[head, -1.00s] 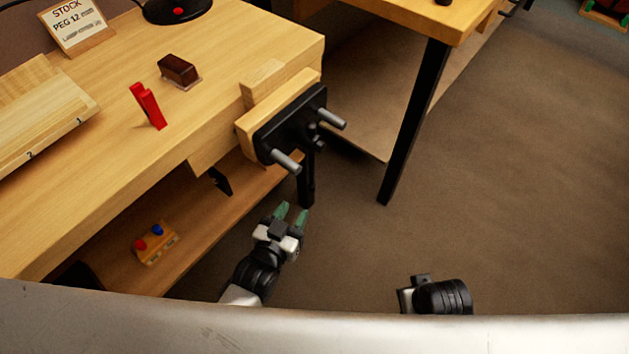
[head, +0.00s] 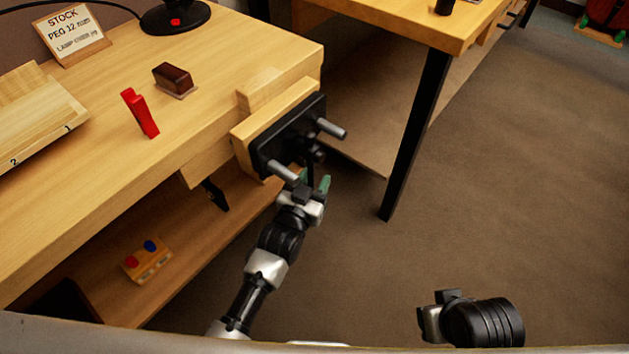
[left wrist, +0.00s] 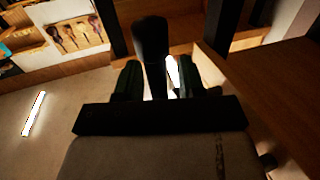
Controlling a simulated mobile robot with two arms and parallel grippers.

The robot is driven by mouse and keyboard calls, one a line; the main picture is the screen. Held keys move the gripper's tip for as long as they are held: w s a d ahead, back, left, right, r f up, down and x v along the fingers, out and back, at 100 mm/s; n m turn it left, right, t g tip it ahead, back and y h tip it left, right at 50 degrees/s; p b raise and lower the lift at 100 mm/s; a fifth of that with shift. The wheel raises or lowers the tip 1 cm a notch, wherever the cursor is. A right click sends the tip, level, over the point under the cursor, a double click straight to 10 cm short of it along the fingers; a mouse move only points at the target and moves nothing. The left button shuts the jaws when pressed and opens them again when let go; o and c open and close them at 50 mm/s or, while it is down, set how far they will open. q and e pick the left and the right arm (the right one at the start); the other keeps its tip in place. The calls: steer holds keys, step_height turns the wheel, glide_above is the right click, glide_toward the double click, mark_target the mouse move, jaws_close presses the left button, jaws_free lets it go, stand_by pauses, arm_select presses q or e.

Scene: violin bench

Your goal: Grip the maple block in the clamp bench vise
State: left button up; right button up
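The clamp bench vise is on the bench's right end, with a pale wooden jaw (head: 272,128) and a black front plate (head: 292,133) carrying two grey rods and a dark central knob (head: 314,151). A pale block, apparently the maple block (head: 260,86), stands between the bench edge and the wooden jaw; its lower part is hidden. My left gripper (head: 314,183) is open just below and in front of the plate. In the left wrist view a dark rounded bar (left wrist: 151,45) shows between its fingers (left wrist: 154,80); contact cannot be told. My right gripper (head: 430,318) is low, fingertips unclear.
On the bench are a red clamp-like object (head: 139,112), a dark brown block (head: 172,79), a numbered wooden rack (head: 40,115) and a stock card (head: 73,35). A lower shelf holds a small box (head: 147,260). Another table's black leg (head: 416,135) stands right; the floor between is clear.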

arm_select(q)
jaws_close()
steer(key=shift+p, duration=0.35)
arm_select(e)
steer(key=shift+r, duration=0.1)
